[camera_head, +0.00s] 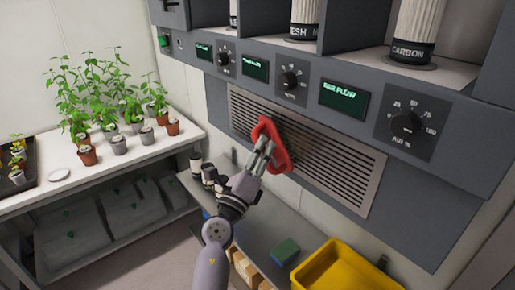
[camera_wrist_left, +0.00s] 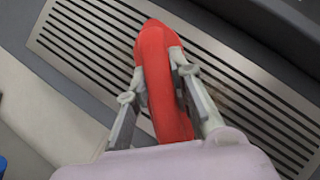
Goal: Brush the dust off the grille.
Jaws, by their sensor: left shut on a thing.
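The grille (camera_head: 335,168) is a pale metal panel with dark horizontal slots, set in the front of the grey cabinet. It also fills much of the left wrist view (camera_wrist_left: 85,40). My left gripper (camera_head: 262,150) is shut on a red brush (camera_head: 277,150) in front of the grille's left part. The red brush body also shows between the fingers in the left wrist view (camera_wrist_left: 154,60). Its bristles are hidden, and I cannot tell whether it touches the grille. A faint brownish patch of dust (camera_wrist_left: 226,98) shows on the slats right of the fingers. My right gripper is out of view.
Knobs and green displays, one reading AIR FLOW (camera_head: 344,98), sit above the grille. Below are a yellow bin (camera_head: 340,268) and a green-topped block (camera_head: 286,250) on a grey shelf. A white bench (camera_head: 110,172) with potted seedlings stands at left.

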